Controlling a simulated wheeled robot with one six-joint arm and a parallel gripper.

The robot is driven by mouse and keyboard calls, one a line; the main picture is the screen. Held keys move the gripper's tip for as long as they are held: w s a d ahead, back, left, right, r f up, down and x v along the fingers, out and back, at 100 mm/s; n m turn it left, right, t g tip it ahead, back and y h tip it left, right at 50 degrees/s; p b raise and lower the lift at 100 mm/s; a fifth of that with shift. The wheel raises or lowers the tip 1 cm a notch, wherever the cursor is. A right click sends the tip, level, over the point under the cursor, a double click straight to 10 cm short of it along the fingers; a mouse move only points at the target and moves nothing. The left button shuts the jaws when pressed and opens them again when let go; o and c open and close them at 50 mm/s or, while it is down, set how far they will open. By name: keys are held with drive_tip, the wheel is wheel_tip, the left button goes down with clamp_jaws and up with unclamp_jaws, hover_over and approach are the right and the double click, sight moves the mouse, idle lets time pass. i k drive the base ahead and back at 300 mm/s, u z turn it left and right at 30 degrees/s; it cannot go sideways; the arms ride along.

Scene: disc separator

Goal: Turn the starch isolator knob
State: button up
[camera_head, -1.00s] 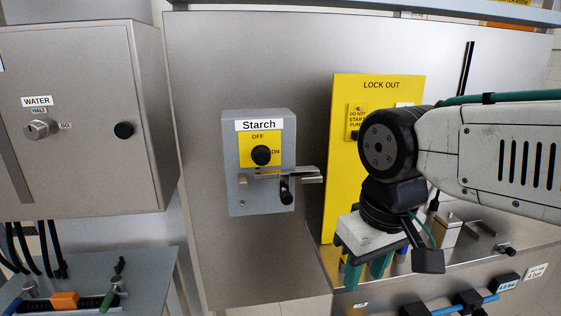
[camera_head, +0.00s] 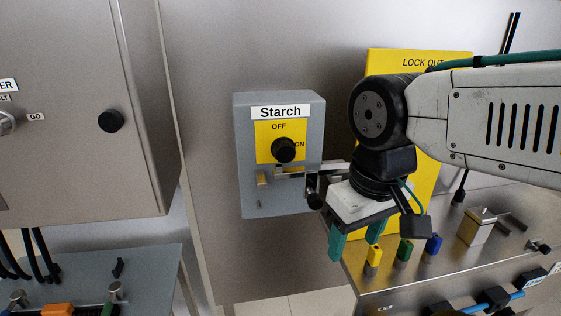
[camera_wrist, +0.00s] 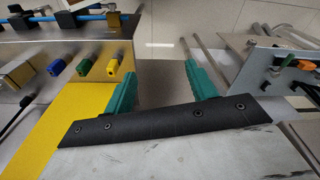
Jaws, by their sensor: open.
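The grey starch isolator box (camera_head: 228,180) is on the steel cabinet front in the head view, labelled "Starch". Its round black knob (camera_head: 284,150) sits on a yellow plate marked OFF and ON. A metal latch bar with a black handle (camera_head: 315,196) is below the knob. My gripper (camera_head: 354,245) is to the right of the box and lower than the knob, apart from it, with its green fingers pointing down. In the wrist view my gripper (camera_wrist: 158,85) shows its two fingers wide apart with nothing between them. The knob is not visible in the wrist view.
A yellow lock-out board (camera_head: 432,190) stands behind my arm. Yellow, green (camera_head: 404,250) and blue padlocks sit on a steel ledge below my gripper. The WATER cabinet (camera_head: 70,150) is at the left. The cabinet front between the two boxes is clear.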

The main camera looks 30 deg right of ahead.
sight(283, 148)
drive_tip(key=z, duration=0.5)
drive_tip(key=k, duration=1.2)
drive_tip(key=z, duration=0.5)
drive_tip(key=i, duration=0.65)
drive_tip(key=u, duration=0.05)
